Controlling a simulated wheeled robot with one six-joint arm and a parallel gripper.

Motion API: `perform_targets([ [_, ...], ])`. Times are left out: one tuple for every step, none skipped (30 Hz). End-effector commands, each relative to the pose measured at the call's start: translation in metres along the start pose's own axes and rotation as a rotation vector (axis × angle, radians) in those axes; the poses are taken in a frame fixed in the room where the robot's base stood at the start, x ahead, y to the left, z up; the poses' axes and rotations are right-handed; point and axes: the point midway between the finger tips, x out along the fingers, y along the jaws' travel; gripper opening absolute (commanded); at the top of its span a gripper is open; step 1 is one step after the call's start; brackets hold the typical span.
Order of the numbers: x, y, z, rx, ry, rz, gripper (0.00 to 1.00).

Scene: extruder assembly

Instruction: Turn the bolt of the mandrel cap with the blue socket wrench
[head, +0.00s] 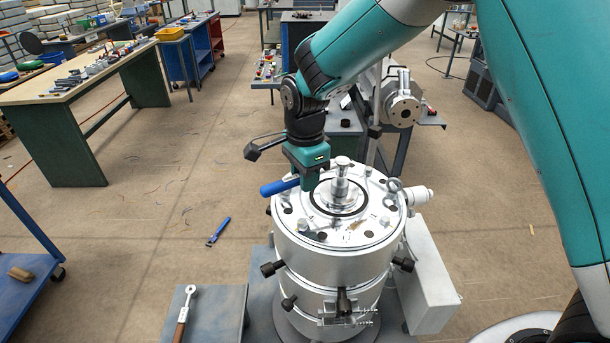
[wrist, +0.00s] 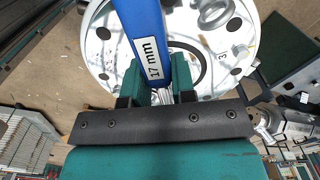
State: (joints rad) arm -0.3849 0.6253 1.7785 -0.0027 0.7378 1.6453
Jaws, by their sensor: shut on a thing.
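My gripper (head: 311,184) is shut on the blue socket wrench (head: 279,187), above the left side of the cap's top face. The wrench's blue handle points left past the rim in the head view. In the wrist view the handle (wrist: 148,40) carries a "17 mm" label and runs up from between the jaws (wrist: 158,92). The wrench's socket end is hidden by the gripper. The mandrel cap (head: 345,236) is the round silver top of the upright cylinder. A silver post with a bolt-like head (head: 342,163) stands at its middle, just right of the gripper; I cannot tell whether the wrench touches it.
Black knobs (head: 272,268) stick out around the cylinder, and an eye ring (head: 394,186) stands on its top. A wooden-handled tool (head: 187,313) lies on a low grey surface at the front left. A blue tool (head: 218,232) lies on the floor. A workbench (head: 75,93) stands at the back left.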

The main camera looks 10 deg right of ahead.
Motion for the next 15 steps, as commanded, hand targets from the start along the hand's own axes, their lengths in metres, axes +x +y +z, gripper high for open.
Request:
perform_targets([
  [0.002,0.0,0.0,0.0,0.0,0.0,0.0],
  [0.003,0.0,0.0,0.0,0.0,0.0,0.0],
  [0.004,0.0,0.0,0.0,0.0,0.0,0.0],
  [0.005,0.0,0.0,0.0,0.0,0.0,0.0],
  [0.005,0.0,0.0,0.0,0.0,0.0,0.0],
  [0.006,0.0,0.0,0.0,0.0,0.0,0.0],
  [0.007,0.0,0.0,0.0,0.0,0.0,0.0],
  [0.008,0.0,0.0,0.0,0.0,-0.001,0.0],
  [0.009,0.0,0.0,0.0,0.0,-0.001,0.0],
  [0.01,0.0,0.0,0.0,0.0,-0.001,0.0],
  [0.01,0.0,0.0,0.0,0.0,-0.001,0.0],
  [0.011,0.0,0.0,0.0,0.0,-0.001,0.0],
  [0.012,0.0,0.0,0.0,0.0,-0.001,0.0],
  [0.013,0.0,0.0,0.0,0.0,-0.001,0.0],
  [0.014,0.0,0.0,0.0,0.0,-0.001,0.0],
])
